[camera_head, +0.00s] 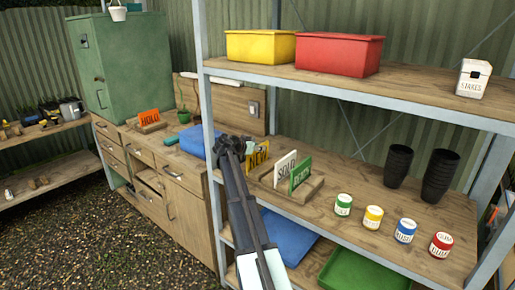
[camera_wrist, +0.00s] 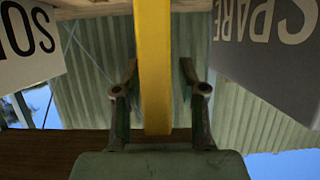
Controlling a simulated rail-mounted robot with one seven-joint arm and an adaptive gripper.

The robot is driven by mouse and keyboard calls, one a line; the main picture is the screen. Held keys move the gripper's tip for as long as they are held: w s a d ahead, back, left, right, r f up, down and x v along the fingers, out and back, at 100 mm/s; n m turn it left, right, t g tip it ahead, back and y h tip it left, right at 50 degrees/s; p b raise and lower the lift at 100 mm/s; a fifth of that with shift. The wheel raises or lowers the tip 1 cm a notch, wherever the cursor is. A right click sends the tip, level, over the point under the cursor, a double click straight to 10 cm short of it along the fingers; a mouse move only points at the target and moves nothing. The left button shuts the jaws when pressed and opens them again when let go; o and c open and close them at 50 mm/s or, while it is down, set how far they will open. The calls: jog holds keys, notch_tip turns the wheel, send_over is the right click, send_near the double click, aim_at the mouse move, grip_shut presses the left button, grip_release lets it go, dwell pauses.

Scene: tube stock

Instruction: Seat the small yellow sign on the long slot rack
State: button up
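The small yellow sign (camera_head: 258,156), lettered NEW, stands at the left end of the wooden long slot rack (camera_head: 307,194) on the shelf; whether its foot is in a slot is hidden. My gripper (camera_head: 240,146) is beside it. In the wrist view the yellow sign (camera_wrist: 154,70) shows edge-on between the two fingers (camera_wrist: 158,72), with visible gaps beside the fingers, clearer on the right. The gripper looks open around it. A white SOLD sign (camera_head: 285,168) and a green sign (camera_head: 300,173) stand in the rack to its right.
In the wrist view the SOLD sign (camera_wrist: 28,45) and a grey SPARE sign (camera_wrist: 268,60) flank the yellow one closely. Several paint tins, including a green one (camera_head: 343,204), stand right of the rack. An orange HOLD sign (camera_head: 150,116) stands on the bench at left.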

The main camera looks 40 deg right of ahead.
jog(key=v, duration=1.2)
dwell(0.4)
jog(key=s+a+f+n+g+y, duration=0.1)
jog(key=s+a+f+n+y, duration=0.4)
jog(key=f, duration=0.9)
jog(key=s+a+f+n+g+y, duration=0.1)
jog(key=s+a+f+n, duration=0.2)
jog(key=s+a+f, duration=0.65)
jog(key=s+a+f+n+g+y, duration=0.1)
jog(key=s+a+f+n+y, duration=0.45)
jog(key=f, duration=1.35)
jog(key=s+a+f+g, duration=0.3)
jog(key=s+a+f, duration=0.95)
jog(key=s, duration=0.35)
jog(key=s+a+f+n+g+y, duration=0.1)
jog(key=s+a+f+g, duration=0.1)
jog(key=s, duration=0.8)
jog(key=s+a+f+g, duration=0.2)
jog(key=s+a+f, duration=0.2)
jog(key=s, duration=0.7)
jog(key=shift+s+a+n+y, duration=0.35)
jog(key=shift+a, duration=0.1)
